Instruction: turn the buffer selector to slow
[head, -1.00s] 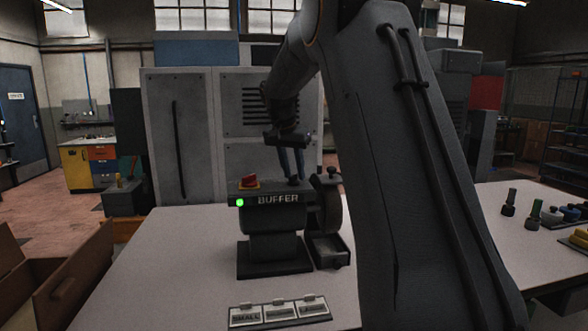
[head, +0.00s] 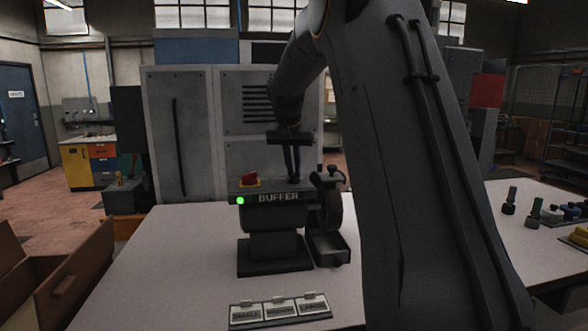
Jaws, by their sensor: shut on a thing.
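The buffer (head: 272,232) is a dark machine on the table with a lit green lamp (head: 240,200) and the label BUFFER on its front. A red knob (head: 249,179) on a yellow plate sits on its top left. My gripper (head: 293,178) points down at the top right of the buffer, right of the red knob. Its fingers are shut on a small dark piece there, which I take to be the selector (head: 293,181). The fingers mostly hide it, and its setting cannot be read.
A wheel (head: 330,205) and a small tray stand at the buffer's right. Labelled plates (head: 279,311) lie in front. An open box (head: 62,285) is at the left. Several small parts lie on the right table. The table left of the buffer is clear.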

